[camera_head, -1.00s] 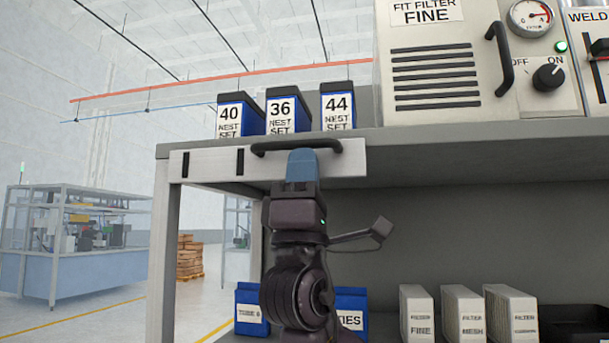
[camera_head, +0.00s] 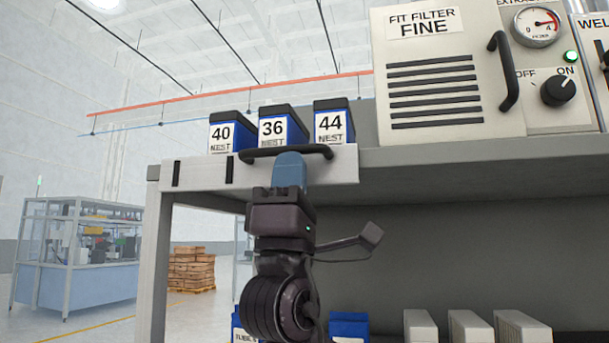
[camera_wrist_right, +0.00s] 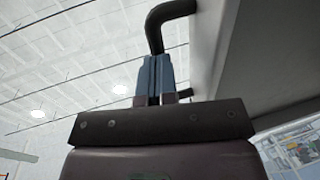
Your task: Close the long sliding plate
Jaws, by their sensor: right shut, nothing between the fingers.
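The long sliding plate (camera_head: 203,172) is a pale flat panel with two dark slots, at the left end of the shelf edge. A black bar handle (camera_head: 318,150) runs across its upper right part. The handle also shows in the right wrist view (camera_wrist_right: 154,30). My right gripper (camera_head: 290,165) is upright in front of the plate, its blue fingertips up at the handle. In the right wrist view its fingers (camera_wrist_right: 154,75) are together and empty, just by the handle's bend. Whether they touch it I cannot tell. My left gripper is not in view.
Blue nest boxes (camera_head: 281,127) stand on the shelf (camera_head: 470,158) above the plate. A beige filter unit (camera_head: 440,115) with its own handle is to the right. Blue bins and white filter boxes (camera_head: 470,327) stand below. The space under the shelf beside my gripper is clear.

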